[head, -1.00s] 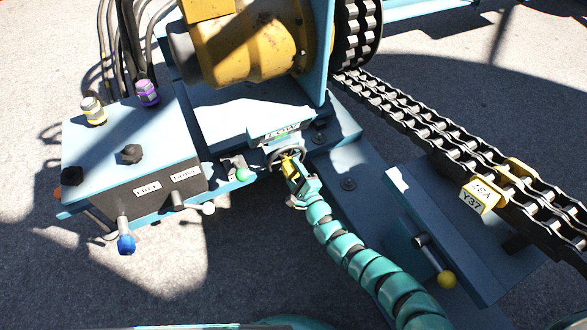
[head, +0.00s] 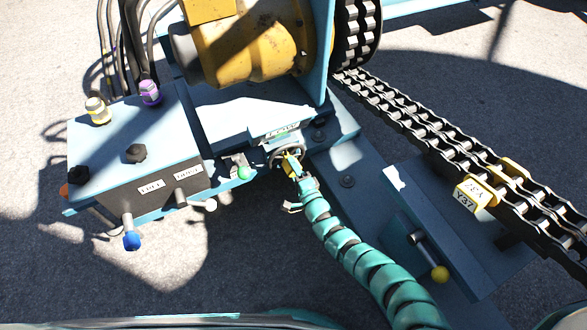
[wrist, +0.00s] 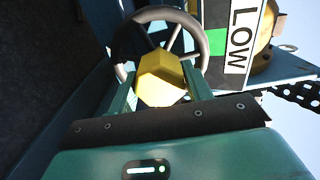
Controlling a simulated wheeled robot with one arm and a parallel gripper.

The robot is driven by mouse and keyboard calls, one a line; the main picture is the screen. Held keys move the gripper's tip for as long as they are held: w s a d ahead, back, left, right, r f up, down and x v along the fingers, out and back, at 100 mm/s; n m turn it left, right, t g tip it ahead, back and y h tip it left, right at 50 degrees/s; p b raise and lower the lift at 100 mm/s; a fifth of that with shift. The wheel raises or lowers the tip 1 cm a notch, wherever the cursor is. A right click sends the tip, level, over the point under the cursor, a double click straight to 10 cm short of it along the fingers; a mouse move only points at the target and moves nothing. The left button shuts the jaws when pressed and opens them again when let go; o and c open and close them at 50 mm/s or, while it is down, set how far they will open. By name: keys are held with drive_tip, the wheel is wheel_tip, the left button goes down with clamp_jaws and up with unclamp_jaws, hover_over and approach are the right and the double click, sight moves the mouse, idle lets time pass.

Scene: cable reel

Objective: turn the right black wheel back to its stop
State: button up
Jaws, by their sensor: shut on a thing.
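A spoked handwheel with a dark rim (wrist: 125,42) stands before my gripper in the wrist view, beside a label (wrist: 240,35) reading LOW. It also shows small in the head view (head: 272,153), at the end of my arm. A faceted yellow piece (wrist: 161,80) sits in front of the wheel's middle. My gripper (wrist: 158,88) is shut on this yellow piece, one green finger on each side. In the head view my gripper (head: 293,168) hides part of the wheel. Two black knobs, left (head: 78,174) and right (head: 136,153), sit on the blue box, away from my gripper.
The blue box (head: 150,130) at left has levers with blue (head: 131,241) and white ends. A green ball knob (head: 244,173) is close left of the wheel. The yellow drum (head: 250,50) stands behind. Heavy chain (head: 430,130) and a yellow-ended lever (head: 439,273) are at right.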

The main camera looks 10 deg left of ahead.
drive_tip(key=o, duration=1.3)
drive_tip(key=p+v, duration=0.6)
drive_tip(key=v, duration=1.1)
drive_tip(key=shift+s+d, duration=0.1)
drive_tip(key=shift+s, duration=0.05)
